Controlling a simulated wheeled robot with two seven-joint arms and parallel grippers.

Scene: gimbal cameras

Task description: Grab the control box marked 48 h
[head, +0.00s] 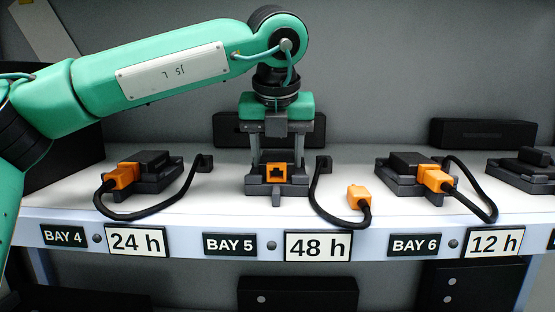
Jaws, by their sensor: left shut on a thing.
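The 48 h label (318,247) is on the shelf's front edge beside the BAY 5 label (230,244). Above them sits a dark control box with an orange socket (276,174) facing forward, on a dark base (262,188). My left gripper (277,160) points down over this box, its fingers on either side, shut on it. Its orange cable plug (359,196) lies loose on the shelf to the right, apart from the socket. The gripper hides the box's upper part. My right gripper is not in view.
The 24 h box (153,160) at left and the 12 h box (405,162) at right each have an orange plug attached. Black cables loop over the white shelf (225,205). A dark block (482,133) stands at the back. More dark boxes sit below.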

